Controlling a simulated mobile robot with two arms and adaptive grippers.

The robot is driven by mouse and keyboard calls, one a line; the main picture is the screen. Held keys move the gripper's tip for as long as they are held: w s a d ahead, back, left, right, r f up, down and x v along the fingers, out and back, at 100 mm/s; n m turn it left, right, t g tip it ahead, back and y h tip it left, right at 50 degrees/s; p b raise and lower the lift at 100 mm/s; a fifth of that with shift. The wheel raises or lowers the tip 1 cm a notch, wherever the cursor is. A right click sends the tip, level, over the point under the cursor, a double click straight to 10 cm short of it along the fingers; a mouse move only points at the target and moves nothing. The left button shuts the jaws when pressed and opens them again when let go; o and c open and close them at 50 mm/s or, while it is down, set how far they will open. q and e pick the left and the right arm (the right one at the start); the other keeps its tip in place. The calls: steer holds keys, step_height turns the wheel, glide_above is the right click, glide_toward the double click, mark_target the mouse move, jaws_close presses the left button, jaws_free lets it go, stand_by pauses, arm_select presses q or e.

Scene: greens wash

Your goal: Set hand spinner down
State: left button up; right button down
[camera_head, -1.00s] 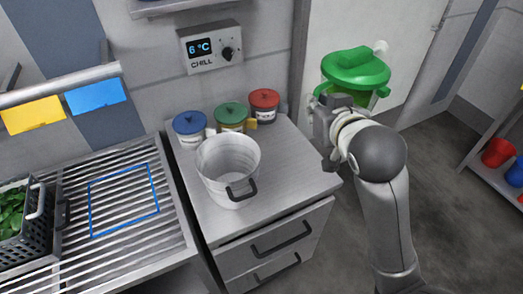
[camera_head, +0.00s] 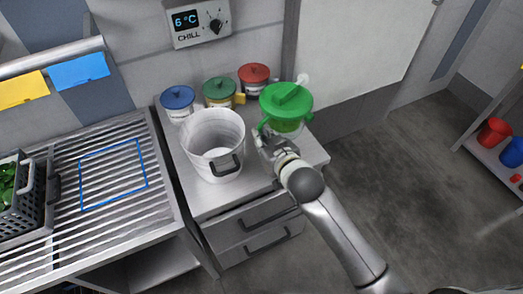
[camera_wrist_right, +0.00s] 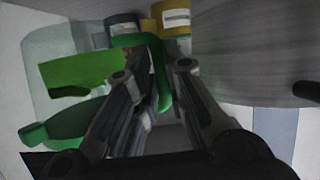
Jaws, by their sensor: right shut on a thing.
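The hand spinner (camera_head: 287,103) has a green lid and a clear green-tinted bowl. It is at the right back part of the metal counter (camera_head: 258,183), right of the white pot. My right gripper (camera_head: 266,140) is shut on its green handle at the near left side. In the right wrist view the fingers close around the green handle (camera_wrist_right: 162,75), with the clear bowl (camera_wrist_right: 60,55) at the left. I cannot tell whether the spinner's base touches the counter. My left gripper is not in view.
The white pot (camera_head: 205,135) stands close left of my right gripper. Blue (camera_head: 178,98), green (camera_head: 219,88) and red (camera_head: 254,74) lidded tubs line the wall. A slatted drainboard (camera_head: 75,225) with a blue outline is at the left, beside a basket of greens (camera_head: 22,190).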

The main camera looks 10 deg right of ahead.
steer(key=shift+f, duration=3.3)
steer(key=c, duration=1.9)
jaws_free()
steer(key=shift+f, duration=0.25)
steer(key=o, duration=0.4)
